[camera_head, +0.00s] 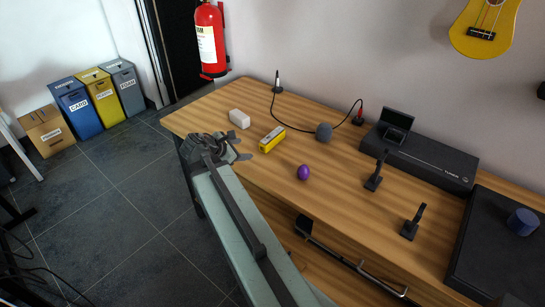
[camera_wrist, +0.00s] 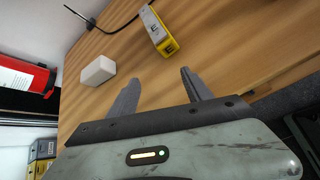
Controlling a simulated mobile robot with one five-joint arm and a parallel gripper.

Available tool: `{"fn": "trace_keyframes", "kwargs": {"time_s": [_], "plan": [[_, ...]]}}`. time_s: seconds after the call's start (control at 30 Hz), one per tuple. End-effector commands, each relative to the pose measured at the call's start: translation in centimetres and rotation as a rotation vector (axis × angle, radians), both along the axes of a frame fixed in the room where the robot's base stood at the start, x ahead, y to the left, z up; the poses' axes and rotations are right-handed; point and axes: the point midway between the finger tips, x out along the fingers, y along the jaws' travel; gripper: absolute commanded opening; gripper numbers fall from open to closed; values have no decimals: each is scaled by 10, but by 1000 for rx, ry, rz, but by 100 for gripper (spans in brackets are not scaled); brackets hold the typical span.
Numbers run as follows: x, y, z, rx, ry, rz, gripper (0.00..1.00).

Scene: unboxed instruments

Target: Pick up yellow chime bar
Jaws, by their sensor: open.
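In the wrist view the yellow chime bar (camera_wrist: 158,32) lies beyond my fingertips, near the top middle. My gripper (camera_head: 238,147) is at the table's front left edge, just left of the bar and apart from it. In the wrist view my gripper (camera_wrist: 160,78) has its two grey fingers spread, with bare wood between them.
A white block (camera_head: 239,118) lies left of the bar. A purple egg-shaped object (camera_head: 303,172) and a grey ball (camera_head: 324,131) on a black cable lie to its right. Black stands (camera_head: 375,175) and a black device (camera_head: 425,155) are farther right. A fire extinguisher (camera_head: 211,40) hangs behind.

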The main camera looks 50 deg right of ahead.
Motion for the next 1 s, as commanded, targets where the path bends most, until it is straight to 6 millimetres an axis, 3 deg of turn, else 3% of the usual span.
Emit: {"fn": "trace_keyframes", "kwargs": {"time_s": [0.03, 0.1, 0.2, 0.37, 0.6, 0.77, 1.0], "plan": [[-4, -28, -12, -99, 107, 64, 58], [-9, -54, -3, -206, 242, 136, 58], [-16, -74, 2, -275, 345, 175, 58], [-19, -80, 8, -293, 375, 184, 58], [-15, -102, -3, -290, 372, 184, 58], [-15, -107, -4, -289, 372, 185, 58], [-11, -144, -19, -290, 372, 183, 58]]}}
